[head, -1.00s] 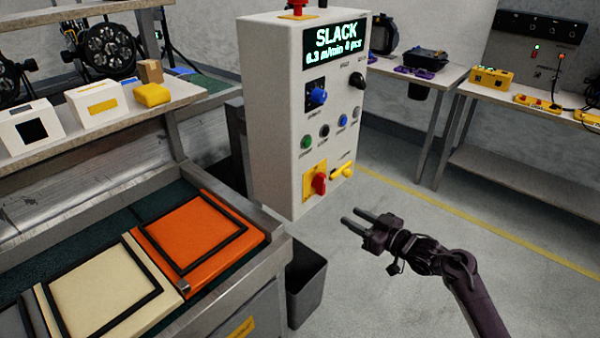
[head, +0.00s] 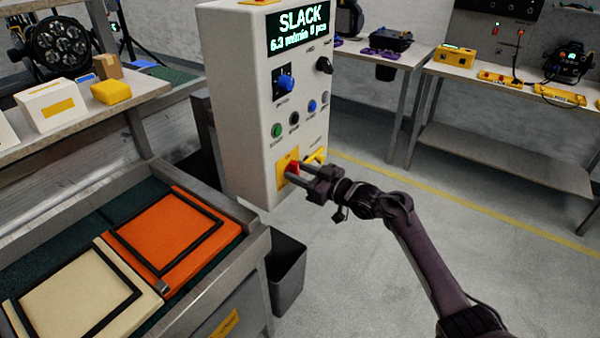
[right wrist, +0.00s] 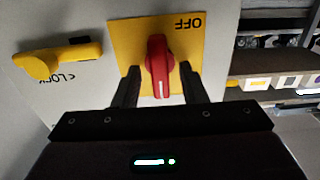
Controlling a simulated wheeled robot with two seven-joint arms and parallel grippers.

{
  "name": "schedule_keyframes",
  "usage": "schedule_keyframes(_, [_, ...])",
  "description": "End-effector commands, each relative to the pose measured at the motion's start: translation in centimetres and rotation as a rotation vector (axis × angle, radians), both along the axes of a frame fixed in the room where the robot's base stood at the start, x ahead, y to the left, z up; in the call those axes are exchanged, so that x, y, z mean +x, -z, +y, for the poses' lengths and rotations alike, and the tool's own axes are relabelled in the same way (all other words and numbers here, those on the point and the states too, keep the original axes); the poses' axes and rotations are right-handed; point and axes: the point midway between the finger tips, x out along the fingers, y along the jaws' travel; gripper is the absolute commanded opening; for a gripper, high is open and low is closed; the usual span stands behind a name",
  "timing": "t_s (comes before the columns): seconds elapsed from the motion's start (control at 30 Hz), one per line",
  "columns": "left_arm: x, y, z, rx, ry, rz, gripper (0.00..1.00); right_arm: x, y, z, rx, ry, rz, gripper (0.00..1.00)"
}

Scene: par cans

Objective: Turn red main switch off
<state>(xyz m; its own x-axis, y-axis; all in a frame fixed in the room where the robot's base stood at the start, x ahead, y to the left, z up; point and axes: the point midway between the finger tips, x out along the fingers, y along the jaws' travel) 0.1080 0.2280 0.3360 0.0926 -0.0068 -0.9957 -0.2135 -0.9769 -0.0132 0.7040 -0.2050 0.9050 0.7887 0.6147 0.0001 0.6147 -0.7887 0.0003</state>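The red main switch (head: 293,168) sits on a yellow plate low on the front of the white control box (head: 235,100). In the right wrist view the red knob (right wrist: 160,66) stands upright in the picture on its yellow plate (right wrist: 125,38), with the upside-down word OFF to its upper right. My right gripper (head: 297,172) is at the switch. In the right wrist view its open fingers (right wrist: 160,85) stand on either side of the knob, with gaps visible. My left gripper is not in view.
A yellow handle (head: 315,157) sits beside the switch; it also shows in the right wrist view (right wrist: 58,62). Blue, green and black controls are above. A grey bin (head: 287,272) stands below the box. Open floor lies to the right.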

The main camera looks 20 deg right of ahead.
Motion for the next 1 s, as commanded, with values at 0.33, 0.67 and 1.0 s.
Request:
schedule_keyframes(0.33, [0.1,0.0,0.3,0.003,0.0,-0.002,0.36,0.0,0.0,0.0,0.0,0.0,0.0,0.05])
schedule_keyframes(0.67, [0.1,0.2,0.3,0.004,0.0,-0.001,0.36,0.0,0.1,0.0,-0.017,0.0,-0.013,0.0])
schedule_keyframes(1.0, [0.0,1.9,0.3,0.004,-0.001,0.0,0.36,-0.1,0.4,0.0,-0.161,-0.001,-0.125,0.0])
